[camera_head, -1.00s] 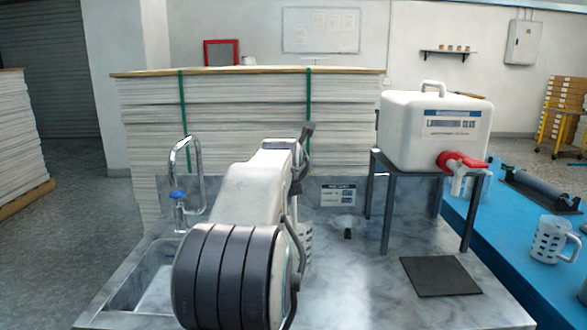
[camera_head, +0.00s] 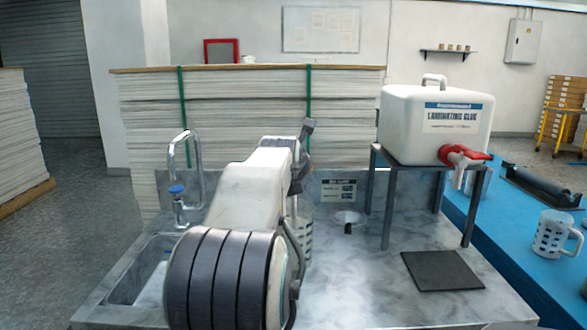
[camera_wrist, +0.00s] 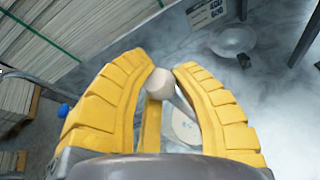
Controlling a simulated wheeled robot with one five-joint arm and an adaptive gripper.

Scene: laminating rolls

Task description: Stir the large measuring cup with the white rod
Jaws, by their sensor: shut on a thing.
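My gripper (camera_wrist: 165,80) has yellow fingers closed around the white rod (camera_wrist: 158,85), whose rounded end shows between the fingertips in the wrist view. The rest of the rod is mostly hidden by the fingers. In the head view, a pale measuring cup with printed marks (camera_head: 304,240) stands on the marble counter just right of my arm, which hides part of it. A pale rounded shape (camera_wrist: 184,128) shows beyond the fingers in the wrist view; I cannot tell what it is. I cannot tell whether the rod is inside the cup.
A glue tank (camera_head: 436,125) with a red tap stands on a dark metal stand (camera_head: 387,205). A dark mat (camera_head: 442,270) lies before it. A tap (camera_head: 180,190) and sink are left. Another measuring cup (camera_head: 556,237) is on the blue table.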

